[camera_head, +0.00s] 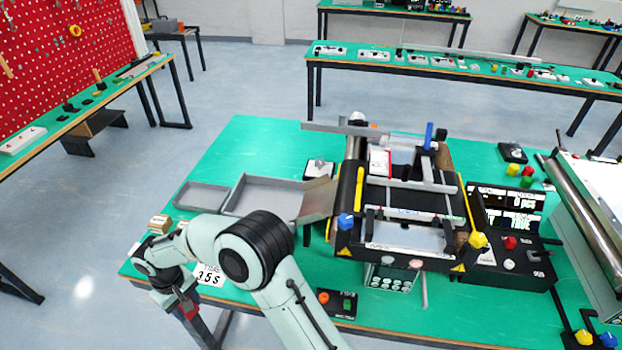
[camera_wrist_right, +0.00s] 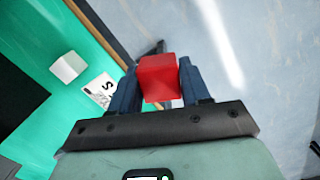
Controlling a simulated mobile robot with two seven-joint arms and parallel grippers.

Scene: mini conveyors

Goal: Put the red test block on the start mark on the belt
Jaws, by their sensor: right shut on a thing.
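The red test block (camera_head: 187,308) is between the fingers of my right gripper (camera_head: 183,303), just outside the table's front left edge and above the floor. In the right wrist view, the block (camera_wrist_right: 158,78) sits between the two blue fingers of the right gripper (camera_wrist_right: 160,88), which is shut on it. The mini conveyor (camera_head: 345,240) stands in the middle of the green table, well to the right of the gripper. Its belt is partly covered by rails and fittings, and I cannot make out the start mark. My left gripper is not in view.
Two grey trays (camera_head: 232,208) lie left of the conveyor, with a metal chute (camera_head: 318,200) between. A pale block (camera_head: 160,222) and a time card (camera_head: 209,275) lie near the left edge. A button box (camera_head: 337,304) stands in front. A control panel (camera_head: 505,265) is at the right.

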